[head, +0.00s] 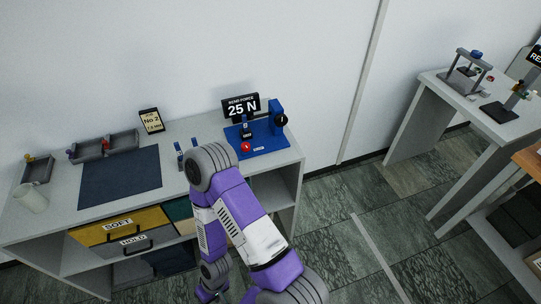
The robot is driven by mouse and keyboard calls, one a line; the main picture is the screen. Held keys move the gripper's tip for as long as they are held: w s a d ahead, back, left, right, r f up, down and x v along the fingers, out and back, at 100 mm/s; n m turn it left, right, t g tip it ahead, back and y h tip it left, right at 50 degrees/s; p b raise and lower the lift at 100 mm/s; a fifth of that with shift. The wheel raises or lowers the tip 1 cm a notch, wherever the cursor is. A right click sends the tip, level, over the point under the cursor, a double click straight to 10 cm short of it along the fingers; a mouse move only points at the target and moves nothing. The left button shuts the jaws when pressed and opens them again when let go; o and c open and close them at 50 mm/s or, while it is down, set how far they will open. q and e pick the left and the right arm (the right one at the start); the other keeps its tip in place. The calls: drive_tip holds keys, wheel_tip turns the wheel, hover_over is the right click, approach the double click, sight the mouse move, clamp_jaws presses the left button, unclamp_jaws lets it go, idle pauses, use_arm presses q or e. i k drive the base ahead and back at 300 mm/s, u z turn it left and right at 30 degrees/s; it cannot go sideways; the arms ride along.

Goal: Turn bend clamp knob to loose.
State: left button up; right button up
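The blue bend device (265,140) stands at the right end of the long grey bench. A black round knob (281,120) is on its upright blue block at the right. A red button (245,147) is at the front of its base. The knob's setting is too small to read. A black display (241,106) behind it reads "BEND FORCE 25 N". One purple arm of mine rises from the bottom in front of the bench and bends back down. Neither gripper's fingertips show.
Drawers marked SOFT (117,224) and HOLD are below. Another table (432,82) with a press stands right; open floor lies between.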

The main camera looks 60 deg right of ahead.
sight(245, 147)
drive_tip(key=k, duration=0.15)
drive_tip(key=z, duration=1.15)
